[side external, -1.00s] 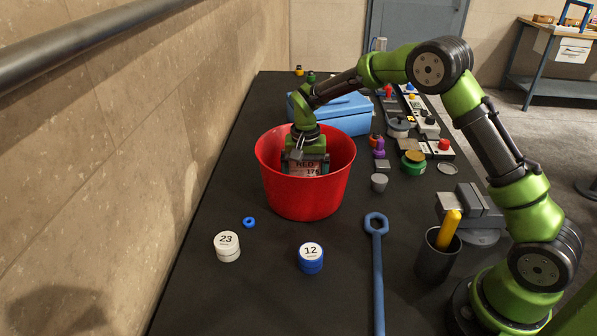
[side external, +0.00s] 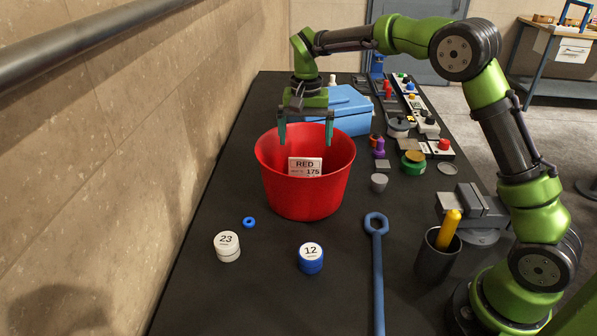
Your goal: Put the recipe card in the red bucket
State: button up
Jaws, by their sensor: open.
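The red bucket (side external: 305,202) stands upright on the black bench, left of the picture's middle. The recipe card (side external: 305,167), a pale card reading "RED" and "175", shows inside the bucket, standing roughly upright within its rim. Its lower edge is hard to make out. My gripper (side external: 306,143) is above the bucket with its two fingers spread wide and nothing between them. The fingertips hang around the height of the far rim in the picture, above the card and apart from it.
A blue box (side external: 345,110) stands just behind the bucket. In front are a white tin marked 23 (side external: 227,247), a blue tin marked 12 (side external: 310,258), a small blue ring (side external: 249,222) and a long blue wrench (side external: 377,270). A dark cup (side external: 438,255) stands at right.

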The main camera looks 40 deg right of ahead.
jog(key=shift+s+r, duration=0.1)
jog(key=shift+r, duration=0.3)
jog(key=s+a+r+n+t+y, duration=0.1)
jog(key=s+r+n+t, duration=0.15)
jog(key=s+r, duration=0.75)
jog(key=s+a+f+n+t, duration=0.1)
jog(key=s+t, duration=0.1)
jog(key=s, duration=0.6)
jog(key=s+a+f+n+t+y, duration=0.1)
jog(key=s+t, duration=0.1)
jog(key=s, duration=0.6)
jog(key=shift+s+f+t, duration=0.25)
jog(key=shift+s+t, duration=0.1)
jog(key=shift+s, duration=0.05)
